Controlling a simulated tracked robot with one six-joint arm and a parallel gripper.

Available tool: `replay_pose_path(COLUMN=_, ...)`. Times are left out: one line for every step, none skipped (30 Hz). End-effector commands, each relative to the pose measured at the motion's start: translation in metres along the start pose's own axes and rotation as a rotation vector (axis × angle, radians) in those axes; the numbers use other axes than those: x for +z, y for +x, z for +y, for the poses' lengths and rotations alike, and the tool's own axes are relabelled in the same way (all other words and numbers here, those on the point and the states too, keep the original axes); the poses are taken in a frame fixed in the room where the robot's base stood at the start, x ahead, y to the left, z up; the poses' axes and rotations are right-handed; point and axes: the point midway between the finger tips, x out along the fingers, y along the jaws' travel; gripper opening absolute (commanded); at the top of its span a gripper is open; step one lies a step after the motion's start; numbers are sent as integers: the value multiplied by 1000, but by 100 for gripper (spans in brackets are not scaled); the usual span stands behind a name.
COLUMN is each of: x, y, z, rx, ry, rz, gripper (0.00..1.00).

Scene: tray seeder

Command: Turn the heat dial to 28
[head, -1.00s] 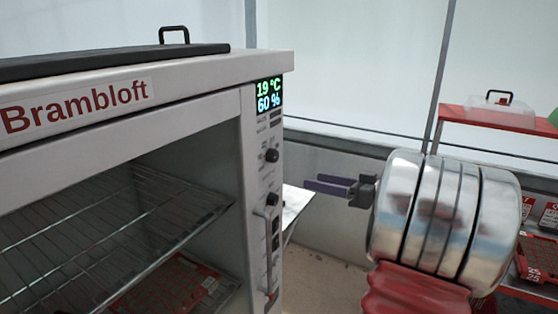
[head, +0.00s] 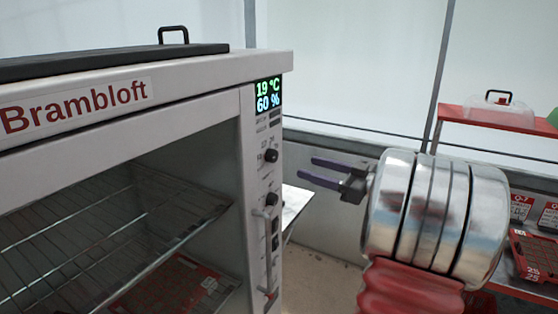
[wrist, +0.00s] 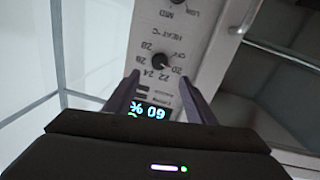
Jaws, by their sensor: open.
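The heat dial (head: 271,156) is a small black knob on the cabinet's grey front strip, below the display. In the wrist view the heat dial (wrist: 160,62) appears upside down with numbers around it, and its reddish mark points near 20. The display (head: 268,95) reads 19 °C and 60 %. My gripper (head: 307,168) is open and empty, to the right of the dial and apart from it. In the wrist view the fingers of my gripper (wrist: 163,75) show on either side of the dial and partly cover the panel.
A second black knob (head: 272,199) sits below the dial, above a vertical handle (head: 268,250). The open cabinet (head: 110,110) holds wire shelves (head: 130,205) and a red tray (head: 170,285). A red rack (head: 480,117) stands at the right.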

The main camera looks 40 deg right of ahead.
Motion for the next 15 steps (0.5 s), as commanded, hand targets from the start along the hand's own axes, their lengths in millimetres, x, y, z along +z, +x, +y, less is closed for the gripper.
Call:
replay_pose_path(x=0, y=8, z=-1, rx=-4, ry=0, rz=0, gripper=50)
replay_pose_path(x=0, y=13, z=-1, rx=-3, ry=0, rz=-1, gripper=50)
replay_pose_path(x=0, y=19, z=-1, rx=-4, ry=0, rz=0, gripper=50)
replay_pose_path(x=0, y=24, z=-1, rx=-4, ry=0, rz=1, gripper=50)
replay_pose_path(x=0, y=28, z=-1, rx=-3, ry=1, rz=0, gripper=50)
replay_pose_path(x=0, y=34, z=-1, rx=-3, ry=1, rz=0, gripper=50)
replay_pose_path(x=0, y=39, z=-1, rx=-4, ry=1, rz=0, gripper=50)
replay_pose_path(x=0, y=43, z=-1, rx=-4, ry=1, rz=0, gripper=50)
replay_pose_path(x=0, y=49, z=-1, rx=-3, ry=1, rz=0, gripper=50)
replay_pose_path(x=0, y=54, z=-1, rx=-3, ry=1, rz=0, gripper=50)
replay_pose_path(x=0, y=58, z=-1, rx=-3, ry=1, rz=0, gripper=50)
replay_pose_path(x=0, y=65, z=-1, rx=-4, ry=1, rz=0, gripper=50)
replay_pose_path(x=1, y=69, z=-1, rx=-3, ry=1, rz=-1, gripper=50)
replay_pose_path(x=1, y=74, z=-1, rx=-3, ry=1, rz=-1, gripper=50)
replay_pose_path(x=0, y=80, z=-1, rx=-3, ry=1, rz=0, gripper=50)
